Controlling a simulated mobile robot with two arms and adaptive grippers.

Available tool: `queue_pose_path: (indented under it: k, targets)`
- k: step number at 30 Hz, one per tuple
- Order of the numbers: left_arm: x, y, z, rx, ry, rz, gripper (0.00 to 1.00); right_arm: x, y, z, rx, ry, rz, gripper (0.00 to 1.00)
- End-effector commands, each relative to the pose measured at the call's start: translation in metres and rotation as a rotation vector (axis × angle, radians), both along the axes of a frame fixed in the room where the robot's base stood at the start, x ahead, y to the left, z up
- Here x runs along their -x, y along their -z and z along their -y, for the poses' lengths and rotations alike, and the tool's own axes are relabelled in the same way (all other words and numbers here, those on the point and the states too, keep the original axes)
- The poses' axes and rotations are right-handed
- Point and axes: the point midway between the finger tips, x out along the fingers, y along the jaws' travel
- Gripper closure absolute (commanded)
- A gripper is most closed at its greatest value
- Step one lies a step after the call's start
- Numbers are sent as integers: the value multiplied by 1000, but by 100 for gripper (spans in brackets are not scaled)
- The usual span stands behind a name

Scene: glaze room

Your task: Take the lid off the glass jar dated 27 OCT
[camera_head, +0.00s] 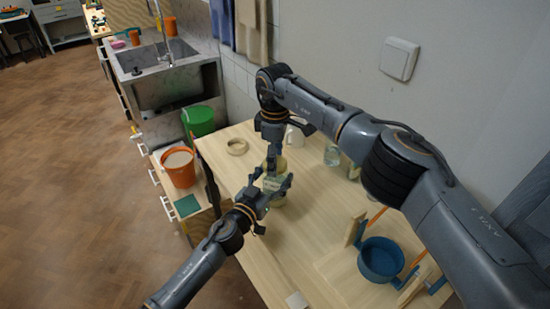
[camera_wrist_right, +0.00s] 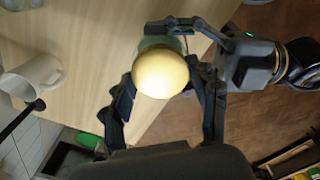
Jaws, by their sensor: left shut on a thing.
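A jar (camera_head: 276,196) with a pale yellow lid (camera_wrist_right: 162,74) stands on the wooden table, partly hidden by both my grippers. No date can be read on it. My left gripper (camera_head: 271,187) is shut on the jar's body from the left side; it also shows at the upper right of the right wrist view. My right gripper (camera_wrist_right: 163,88) points down over the jar from above. Its fingers are spread on either side of the lid, with what looks like a small gap at each side.
A white mug (camera_wrist_right: 33,78) and clear glassware (camera_head: 332,156) stand near the wall. A tape-like ring (camera_head: 237,146) lies at the table's far left. A blue bowl (camera_head: 380,260) sits at the near right. An orange bucket (camera_head: 178,168) stands left of the table.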

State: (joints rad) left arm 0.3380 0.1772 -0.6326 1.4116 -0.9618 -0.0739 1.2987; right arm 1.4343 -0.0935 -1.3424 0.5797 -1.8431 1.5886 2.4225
Motion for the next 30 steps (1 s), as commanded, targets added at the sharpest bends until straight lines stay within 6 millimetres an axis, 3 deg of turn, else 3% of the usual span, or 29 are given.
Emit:
queue_pose_path:
  k: [5,8,30]
  targets:
    - [0,1,0,-1,0,-2,100,0,0,0,0,-19,0,79]
    - [0,1,0,-1,0,-2,100,0,0,0,0,-118,1,79]
    - [0,1,0,-1,1,-2,100,0,-1,0,-5,-1790,5,79]
